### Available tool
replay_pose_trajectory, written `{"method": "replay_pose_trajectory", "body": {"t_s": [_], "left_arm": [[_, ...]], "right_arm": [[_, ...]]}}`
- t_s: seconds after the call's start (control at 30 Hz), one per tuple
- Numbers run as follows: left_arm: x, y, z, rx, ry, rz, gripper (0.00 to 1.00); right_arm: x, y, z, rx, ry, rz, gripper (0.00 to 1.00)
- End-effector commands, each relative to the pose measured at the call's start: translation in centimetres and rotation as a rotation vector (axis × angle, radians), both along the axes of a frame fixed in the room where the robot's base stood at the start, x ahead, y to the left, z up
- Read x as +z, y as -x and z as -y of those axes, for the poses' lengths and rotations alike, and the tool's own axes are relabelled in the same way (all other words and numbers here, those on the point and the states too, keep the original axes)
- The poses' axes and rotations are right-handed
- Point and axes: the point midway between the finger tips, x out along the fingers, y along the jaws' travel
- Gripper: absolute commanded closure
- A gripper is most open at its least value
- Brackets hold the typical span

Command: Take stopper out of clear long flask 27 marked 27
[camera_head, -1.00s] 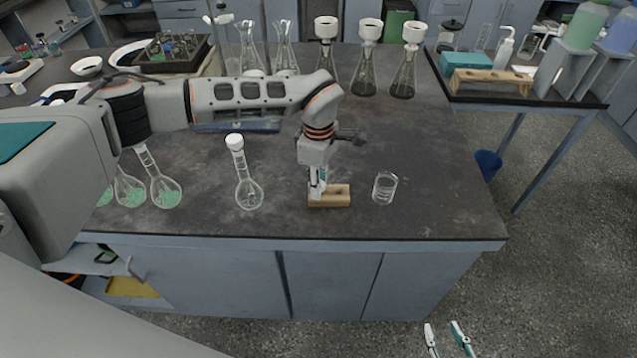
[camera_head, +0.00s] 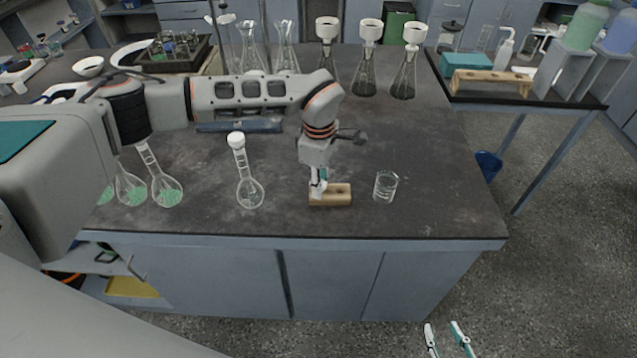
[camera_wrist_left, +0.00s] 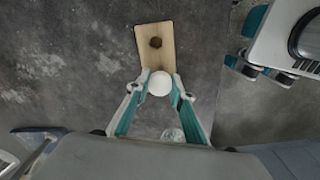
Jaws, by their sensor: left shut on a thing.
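A clear long-necked flask (camera_head: 250,192) stands upright on the dark bench. A white stopper-like cap (camera_head: 236,139) tops its neck. I cannot read a number on it. My left gripper (camera_head: 318,187) is right of this flask, low over the left end of a wooden block (camera_head: 341,195). In the left wrist view, the left gripper (camera_wrist_left: 160,88) is shut on a round white stopper (camera_wrist_left: 159,83) at the near end of the wooden block (camera_wrist_left: 153,26). Whether the stopper sits in a hole is hidden. My right gripper (camera_head: 448,340) is open and empty, in front of the bench.
A clear beaker (camera_head: 385,187) stands right of the block. Long-necked flasks with green contents (camera_head: 166,191) stand at the left, partly behind my arm. Conical flasks with white tops (camera_head: 367,75) line the back. The bench's front right is clear.

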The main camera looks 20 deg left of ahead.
Motion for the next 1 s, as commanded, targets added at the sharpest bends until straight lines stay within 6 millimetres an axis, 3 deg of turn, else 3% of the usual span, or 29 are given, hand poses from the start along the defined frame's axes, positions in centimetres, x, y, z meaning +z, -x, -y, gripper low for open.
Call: {"method": "replay_pose_trajectory", "body": {"t_s": [0.03,0.07,0.1,0.17,0.77,1.0], "left_arm": [[-1.6,0.7,-0.1,-0.009,-0.009,-0.013,1.0],[-1.6,0.7,0.0,-0.009,-0.009,-0.013,1.0],[-1.6,0.7,0.0,-0.009,-0.009,-0.013,0.7],[-1.6,0.7,0.0,-0.009,-0.009,-0.013,0.58],[-1.3,0.8,-0.1,-0.007,-0.009,-0.018,0.58],[1.5,0.6,-0.1,-0.007,-0.008,-0.011,0.58]], "right_arm": [[-0.2,0.0,0.0,0.0,0.0,0.0,0.66],[-0.2,0.0,0.0,0.0,0.0,0.0,0.66],[-0.2,0.0,0.0,0.0,0.0,0.0,0.66],[-0.2,0.0,0.0,0.0,0.0,0.0,0.66],[-0.4,0.2,0.2,0.001,0.005,-0.006,0.66],[-0.3,0.1,0.1,0.001,0.003,-0.003,0.66]]}}
